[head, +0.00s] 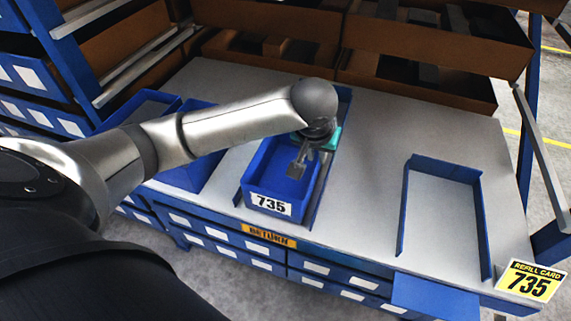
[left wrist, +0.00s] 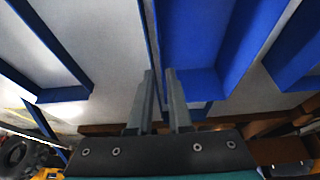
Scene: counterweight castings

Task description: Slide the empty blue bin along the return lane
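The blue bin (head: 283,180) with a 735 label on its front stands in a railed lane on the grey table, above a RETURN label (head: 269,237). Its visible inside is empty. My left gripper (head: 297,168) points down over the bin's right side in the head view. In the left wrist view, the left gripper (left wrist: 161,72) has two fingers a small gap apart, close to one side wall of the bin (left wrist: 203,80). I cannot tell whether the fingertips touch that wall. My right gripper is in neither view.
Another blue bin (head: 190,176) stands left of the lane. An empty blue-railed bay (head: 403,207) is at the right, near a yellow REFILL CARD 735 (head: 530,281). Brown shelf bins (head: 417,92) line the back. The table between lane and bay is clear.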

